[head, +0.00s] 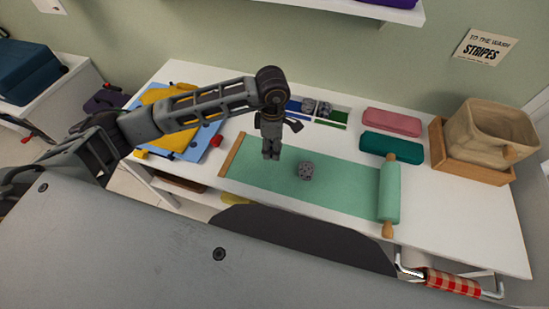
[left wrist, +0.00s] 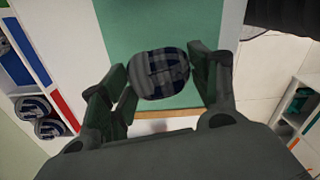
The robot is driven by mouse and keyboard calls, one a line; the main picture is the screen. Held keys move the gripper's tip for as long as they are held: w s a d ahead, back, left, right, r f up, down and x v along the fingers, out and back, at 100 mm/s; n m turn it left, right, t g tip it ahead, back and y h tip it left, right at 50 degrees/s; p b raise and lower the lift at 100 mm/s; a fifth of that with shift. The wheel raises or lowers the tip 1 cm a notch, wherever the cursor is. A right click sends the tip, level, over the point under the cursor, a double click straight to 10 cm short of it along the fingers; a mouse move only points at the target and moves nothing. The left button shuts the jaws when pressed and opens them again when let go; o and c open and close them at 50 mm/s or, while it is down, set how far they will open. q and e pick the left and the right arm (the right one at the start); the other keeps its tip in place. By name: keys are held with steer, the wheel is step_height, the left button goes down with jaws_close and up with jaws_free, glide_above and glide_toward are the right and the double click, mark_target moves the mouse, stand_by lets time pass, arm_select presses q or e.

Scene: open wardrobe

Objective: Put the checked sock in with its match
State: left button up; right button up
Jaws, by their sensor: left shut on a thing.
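My left gripper (head: 271,156) is above the left part of the green mat (head: 350,192). In the left wrist view its fingers are shut on a rolled checked sock (left wrist: 160,74), navy and grey. The head view does not show the held sock clearly; the fingers hide it. A grey, patterned sock ball (head: 305,171) lies on the mat to the right of the gripper. A divided sorter (head: 340,116) stands behind the mat with grey patterned socks (head: 309,105) in it. Its socks also show at the left of the left wrist view (left wrist: 52,129). My right gripper is not in view.
A green roller (head: 389,190) lies across the mat's right end. Pink (head: 392,122) and teal (head: 391,146) folded cloths lie behind it. A beige bin (head: 490,130) stands at the right. Yellow cloth (head: 160,97) lies on a blue board at the left. A wall sign (head: 484,47) reads "To the wash: stripes".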

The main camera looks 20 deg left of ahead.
arm_select(q)
steer(key=shift+m, duration=0.3)
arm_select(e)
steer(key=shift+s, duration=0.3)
